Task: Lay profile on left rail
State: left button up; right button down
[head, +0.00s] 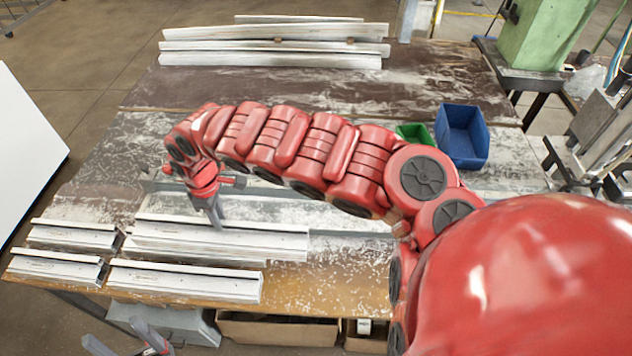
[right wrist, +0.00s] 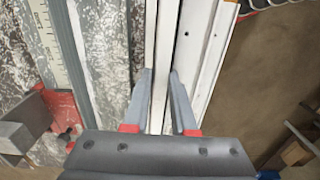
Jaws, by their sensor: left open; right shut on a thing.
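My right arm reaches across the bench from the right, and its gripper (head: 214,216) points down, shut on a long white profile (head: 265,237). In the right wrist view the fingers (right wrist: 160,85) close on both sides of this profile (right wrist: 161,50). It lies low over the front part of the bench; I cannot tell whether it touches what is under it. My left gripper (head: 123,345) is open and empty at the bottom left edge of the head view, in front of the bench. I cannot make out clearly which strip is the left rail.
Other white profiles lie at the front left (head: 185,281), and more are stacked at the back (head: 275,46). A blue bin (head: 463,138) and a green bin (head: 413,133) stand to the right. A box (head: 275,328) sits below the front edge. The brown back surface (head: 300,90) is mostly clear.

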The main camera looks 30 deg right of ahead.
jog(key=w+d+f, duration=0.1)
jog(key=d, duration=0.4)
jog(key=w+d+f, duration=0.1)
jog(key=w+d, duration=0.1)
jog(key=d, duration=0.3)
jog(key=w+d+f, duration=0.1)
jog(key=d, duration=0.4)
jog(key=shift+w+f, duration=0.2)
jog(key=shift+w, duration=0.15)
jog(key=shift+d+f+p, duration=0.15)
jog(key=shift+f+p, duration=0.15)
jog(key=shift+f, duration=0.45)
jog(key=c, duration=0.7)
grip_release()
